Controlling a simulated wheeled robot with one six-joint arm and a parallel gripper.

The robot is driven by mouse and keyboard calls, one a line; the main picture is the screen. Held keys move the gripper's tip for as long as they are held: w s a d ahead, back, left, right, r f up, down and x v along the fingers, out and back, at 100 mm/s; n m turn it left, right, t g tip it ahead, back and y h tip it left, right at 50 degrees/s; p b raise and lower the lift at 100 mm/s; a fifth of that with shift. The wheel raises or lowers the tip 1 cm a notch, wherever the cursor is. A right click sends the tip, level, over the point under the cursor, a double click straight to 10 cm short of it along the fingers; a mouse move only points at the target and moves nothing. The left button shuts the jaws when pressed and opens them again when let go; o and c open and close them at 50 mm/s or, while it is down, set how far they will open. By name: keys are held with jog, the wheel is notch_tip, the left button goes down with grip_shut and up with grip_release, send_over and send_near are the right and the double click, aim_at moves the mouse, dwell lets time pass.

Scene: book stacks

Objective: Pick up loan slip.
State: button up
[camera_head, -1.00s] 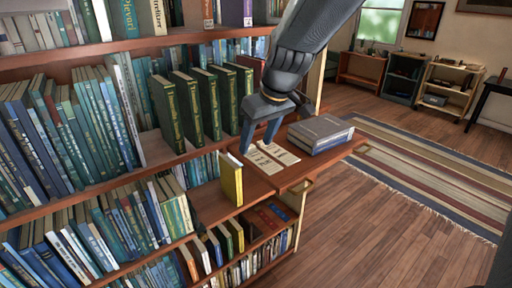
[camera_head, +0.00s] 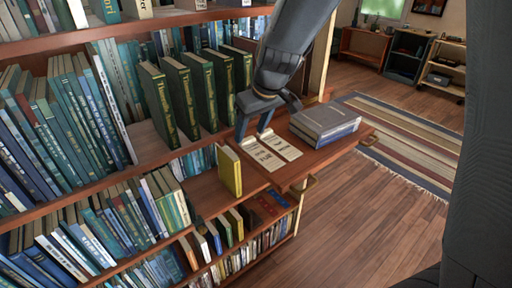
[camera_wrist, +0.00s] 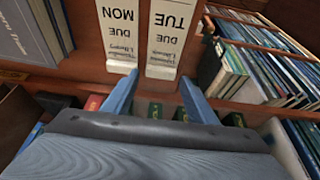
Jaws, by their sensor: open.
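Two cream loan slips lie side by side on a wooden pull-out shelf (camera_head: 308,165). In the wrist view one reads DUE MON (camera_wrist: 117,28) and the other DUE TUE (camera_wrist: 168,35), both upside down. In the head view they show as a left slip (camera_head: 263,156) and a right slip (camera_head: 283,147). My gripper (camera_head: 252,135) is at the slips' far end in the head view, pointing down. In the wrist view the fingertips (camera_wrist: 158,80) are wide apart, near the slips' lower ends, with nothing held between them. Contact with the shelf cannot be told.
Stacked grey-blue books (camera_head: 325,125) lie right of the slips. An upright yellow book (camera_head: 230,172) stands to their left. Several green volumes (camera_head: 200,90) stand on the shelf behind. Packed bookcase shelves (camera_head: 80,120) fill the left. Open floor and a striped rug (camera_head: 400,140) lie right.

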jog(key=shift+x, duration=1.35)
jog(key=c, duration=0.8)
jog(key=shift+r, duration=0.15)
notch_tip(320, 180, up, 10)
jog(key=b, duration=0.2)
